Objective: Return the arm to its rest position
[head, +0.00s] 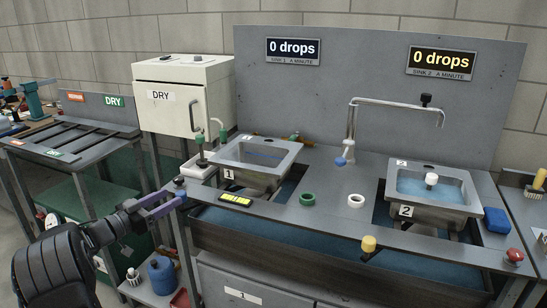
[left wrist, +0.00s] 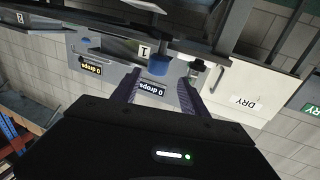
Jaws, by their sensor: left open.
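My left arm (head: 60,262) comes in from the lower left in the head view. Its left gripper (head: 178,193) is at the left front corner of the sink bench, in front of sink 1 (head: 255,160). I cannot tell whether it touches the bench. In the left wrist view, where the scene looks upside down, the two fingers of the left gripper (left wrist: 162,84) stand apart with nothing held between them. A blue object (left wrist: 158,65) shows beyond the fingertips. My right gripper is in neither view.
Sink 2 (head: 432,190) holds water and a white-topped item. A green ring (head: 307,199) and a white ring (head: 356,201) lie on the bench. A blue canister (head: 162,274) stands on a low shelf near my left arm. A dry rack (head: 75,140) stands left.

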